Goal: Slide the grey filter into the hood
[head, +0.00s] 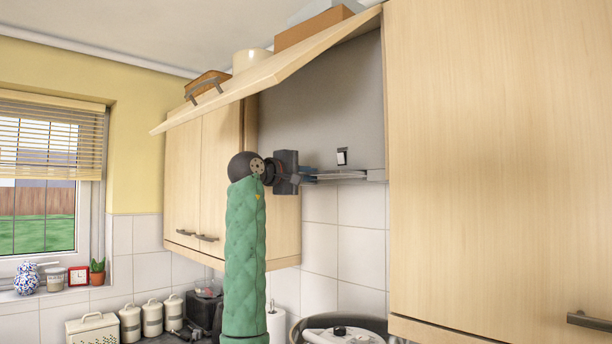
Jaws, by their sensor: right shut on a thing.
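The hood (325,115) is a grey box between the wooden cupboards, under a raised wooden flap. A small dark switch shows on its front. The grey filter (342,176) is a thin flat piece seen nearly edge-on at the hood's lower edge. My right gripper (308,176) is shut on the filter's left end, just below the hood. The filter's right end reaches close to the hood's bottom right corner. I cannot tell how much of it is inside the hood. My left gripper is not in view.
The raised flap (270,76) slopes over my right arm. A closed cupboard (490,160) stands close on the right, and another (200,165) is behind on the left. A large pot (345,325) and white canisters (151,315) stand below. Boxes sit on top of the cupboards.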

